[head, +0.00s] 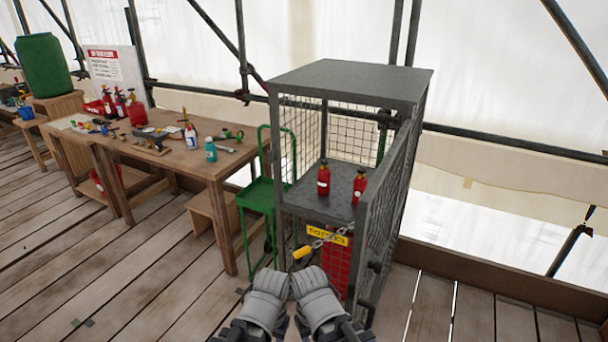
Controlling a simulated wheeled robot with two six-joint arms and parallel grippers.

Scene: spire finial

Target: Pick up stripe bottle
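I cannot tell for sure which bottle is the stripe bottle. Two red bottles stand upright on the shelf inside the grey mesh cage: a left one (323,178) with a pale band and a right one (359,186) near the open side. On the wooden bench stand a white and blue bottle (190,137) and a teal bottle (210,150). My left gripper (268,283) and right gripper (312,282) are side by side at the bottom of the head view, in front of the cage and apart from all bottles. Their fingers cannot be made out.
The cage (350,78) has a yellow sign (328,236) and a chain across its lower front. A green cart (262,190) stands between cage and bench (205,168). More red bottles (120,104) crowd the bench's far end.

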